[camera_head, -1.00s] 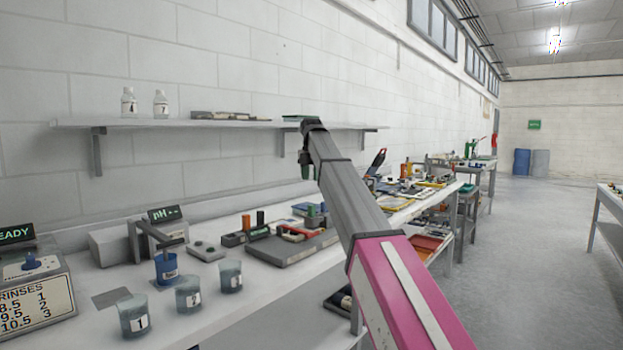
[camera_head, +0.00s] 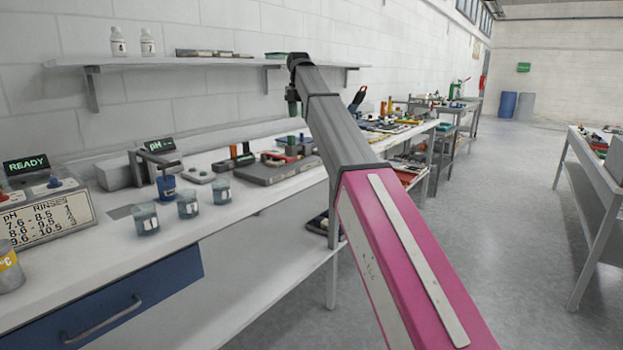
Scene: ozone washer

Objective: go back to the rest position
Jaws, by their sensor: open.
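My arm, pink near the camera and grey further out, reaches forward and left from the lower right. At its far end my dark gripper (camera_head: 292,106) points down, in front of the wall shelf and above the back part of the workbench (camera_head: 262,224). It is small in the picture, open, and nothing shows held in it. The arm hides part of the bench behind it.
On the bench stand three numbered beakers (camera_head: 188,204), a blue cup (camera_head: 166,187), a pH meter (camera_head: 160,146) and a READY box (camera_head: 48,205). The shelf (camera_head: 180,62) holds two bottles. The floor (camera_head: 490,230) on the right is clear.

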